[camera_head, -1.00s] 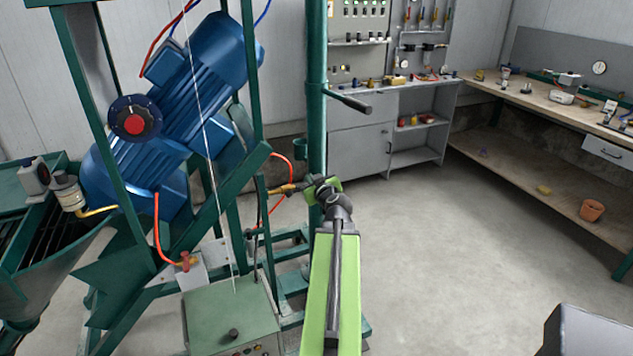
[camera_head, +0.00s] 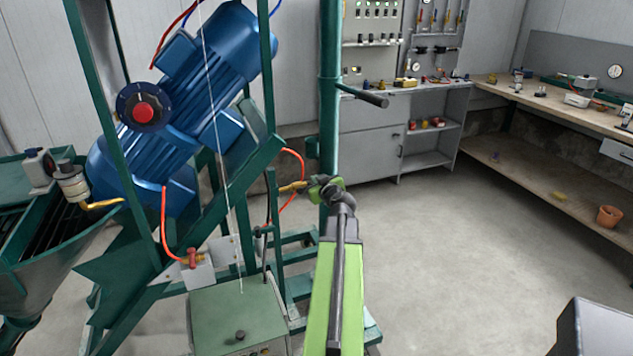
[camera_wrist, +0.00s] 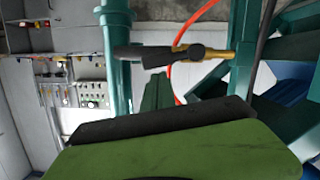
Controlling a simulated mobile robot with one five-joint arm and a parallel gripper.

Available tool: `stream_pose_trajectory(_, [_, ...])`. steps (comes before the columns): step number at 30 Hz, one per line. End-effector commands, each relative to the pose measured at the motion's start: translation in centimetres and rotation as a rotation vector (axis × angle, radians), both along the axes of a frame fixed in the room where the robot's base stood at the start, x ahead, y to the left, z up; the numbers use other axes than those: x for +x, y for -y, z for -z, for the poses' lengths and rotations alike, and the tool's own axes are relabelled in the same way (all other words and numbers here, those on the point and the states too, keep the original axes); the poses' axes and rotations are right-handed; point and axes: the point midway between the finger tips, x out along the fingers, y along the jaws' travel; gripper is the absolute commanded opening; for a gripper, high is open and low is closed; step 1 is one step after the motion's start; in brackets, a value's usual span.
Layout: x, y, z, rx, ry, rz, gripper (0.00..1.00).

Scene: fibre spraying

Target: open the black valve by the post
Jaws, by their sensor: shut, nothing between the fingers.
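The black valve (camera_wrist: 160,55) shows in the wrist view as a black lever on a brass fitting, lying roughly level across the picture. Its left end is beside the green post (camera_wrist: 117,75). In the head view the brass fitting (camera_head: 292,187) pokes out left of my gripper (camera_head: 322,187), which hides most of the black lever. The post (camera_head: 329,110) rises just behind my gripper. My gripper is shut and empty, close to the valve. In the wrist view my gripper's green and black body fills the bottom, below the lever; I cannot tell whether it touches.
An orange hose (camera_head: 300,165) curves by the valve. A dark bar (camera_head: 362,95) juts right from the post. The green machine frame with its blue motor (camera_head: 205,90) stands left, above a green box (camera_head: 235,310). The floor (camera_head: 450,260) to the right is clear.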

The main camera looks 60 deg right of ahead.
Motion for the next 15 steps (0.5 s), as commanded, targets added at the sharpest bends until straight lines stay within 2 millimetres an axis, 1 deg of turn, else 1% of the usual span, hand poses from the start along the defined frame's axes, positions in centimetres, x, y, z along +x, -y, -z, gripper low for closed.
stream_pose_trajectory(4, [-0.2,0.3,0.3,0.028,0.021,0.002,0.00])
stream_pose_trajectory(8, [-0.7,0.9,1.7,0.110,0.080,0.003,0.00])
stream_pose_trajectory(15, [-0.8,0.9,1.5,0.107,0.077,0.002,0.00])
